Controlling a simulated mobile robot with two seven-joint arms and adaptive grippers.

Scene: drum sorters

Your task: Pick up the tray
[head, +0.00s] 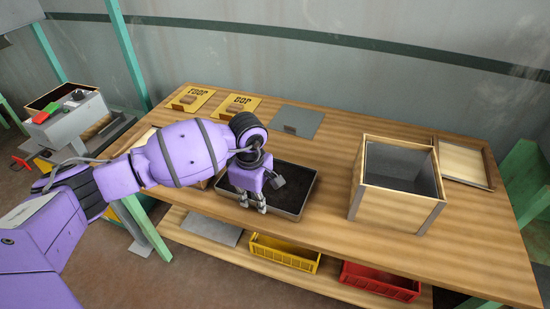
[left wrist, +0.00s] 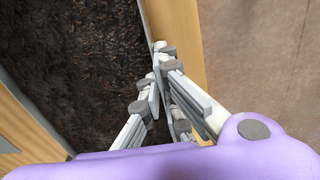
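The tray (head: 308,198) is a dark, shallow rectangular one with a thin grey rim and dark, rough contents. It lies flat near the front edge of the wooden table, left of the wooden box. My left gripper (head: 253,203) points down at the tray's front rim. In the left wrist view its fingers (left wrist: 160,75) come close together over the rim of the tray (left wrist: 70,65), one on the inner side and one on the outer. They look shut on the rim, though the contact itself is partly hidden. My right gripper is not in view.
An open wooden box (head: 395,212) stands to the right, with a flat wooden frame (head: 462,163) behind it. Yellow plates (head: 240,106) and a grey plate (head: 297,121) lie at the back. Yellow (head: 283,252) and red (head: 380,282) bins sit below the front edge.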

